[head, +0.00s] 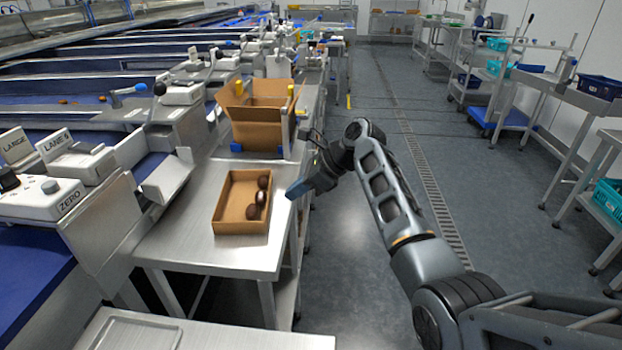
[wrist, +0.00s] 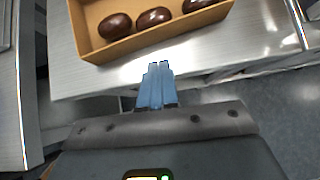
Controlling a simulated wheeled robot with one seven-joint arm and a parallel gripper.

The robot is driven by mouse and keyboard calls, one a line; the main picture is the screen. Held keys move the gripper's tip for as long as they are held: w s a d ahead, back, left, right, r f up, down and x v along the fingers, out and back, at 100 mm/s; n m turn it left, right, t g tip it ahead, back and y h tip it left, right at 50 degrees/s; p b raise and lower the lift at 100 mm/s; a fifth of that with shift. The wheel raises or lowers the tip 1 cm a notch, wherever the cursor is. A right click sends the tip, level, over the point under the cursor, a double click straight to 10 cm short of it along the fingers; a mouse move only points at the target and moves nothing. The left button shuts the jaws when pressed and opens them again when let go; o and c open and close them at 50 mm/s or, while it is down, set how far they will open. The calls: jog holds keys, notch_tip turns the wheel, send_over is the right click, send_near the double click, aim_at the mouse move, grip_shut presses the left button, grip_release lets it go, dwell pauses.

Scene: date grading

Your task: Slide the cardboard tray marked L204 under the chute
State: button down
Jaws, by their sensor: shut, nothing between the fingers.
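A shallow brown cardboard tray (head: 222,212) sits on the steel table beside the lane machine, with several dark dates in it along its right side. No L204 mark can be read on it. In the wrist view the tray (wrist: 150,47) shows at the top, with three dates in sight. My gripper (head: 292,192) is just right of the tray, near the table's right edge. Its blue fingers (wrist: 157,75) are shut and empty, close to the tray's wall; I cannot tell whether they touch it. A metal chute (head: 165,178) slopes down at the left of the tray.
A larger open cardboard box (head: 258,128) stands behind the tray between blue-footed posts. The steel table (head: 205,255) is bare in front of and left of the tray. A control box marked ZERO (head: 40,195) is at the left. The floor aisle at the right is open.

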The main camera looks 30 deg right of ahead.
aim_at(223, 188)
jog(key=shift+w+a+r, duration=0.1)
jog(key=shift+w+a, duration=1.05)
jog(key=shift+a, duration=0.25)
jog(key=w+a, duration=0.2)
jog(key=a, duration=0.1)
jog(key=w+a, duration=0.3)
jog(key=a, duration=0.1)
jog(key=w+a+b, duration=0.1)
jog(key=w+a, duration=0.2)
jog(key=shift+w+a, duration=0.25)
jog(key=shift+a, duration=0.05)
jog(key=shift+w+a, duration=0.15)
jog(key=shift+a, duration=0.1)
